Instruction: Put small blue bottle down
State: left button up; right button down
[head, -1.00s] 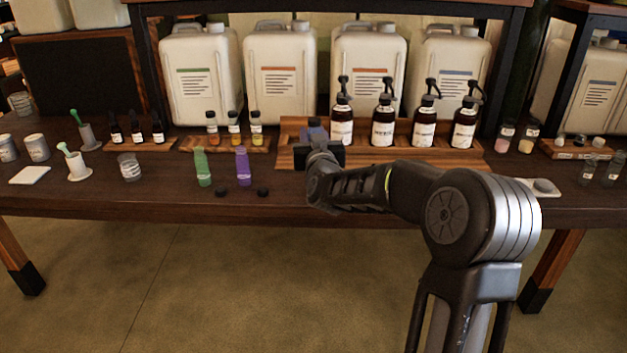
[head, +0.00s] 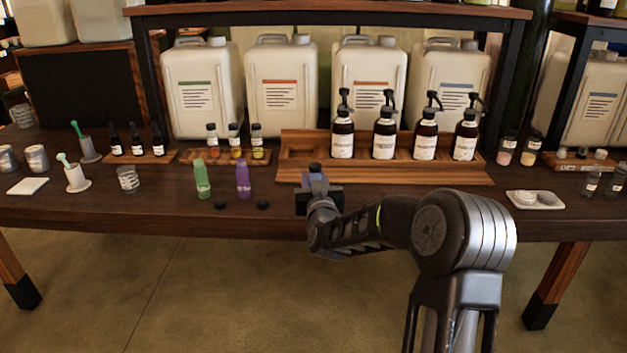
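The small blue bottle (head: 316,181), with a dark cap, is at my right gripper (head: 318,190), at the front of the dark wooden table (head: 420,203). The gripper hides the bottle's lower part, so I cannot tell whether its base touches the table. The fingers are mostly hidden behind the hand, but the bottle has travelled with the gripper, so it appears held. It looks about upright, just in front of the wooden tray. My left gripper is out of view.
Purple (head: 243,179) and green (head: 202,180) bottles stand to the left, with two dark caps near them. Several brown pump bottles (head: 383,136) stand on the wooden tray (head: 400,177), whose left part is empty. The table front right of the gripper is clear.

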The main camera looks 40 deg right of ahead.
jog(key=shift+f, duration=0.15)
jog(key=c, duration=1.1)
grip_release()
jog(key=shift+o, duration=0.2)
jog(key=shift+r, duration=0.2)
jog(key=shift+s, duration=0.1)
jog(key=v, duration=1.2)
jog(key=shift+a, duration=0.1)
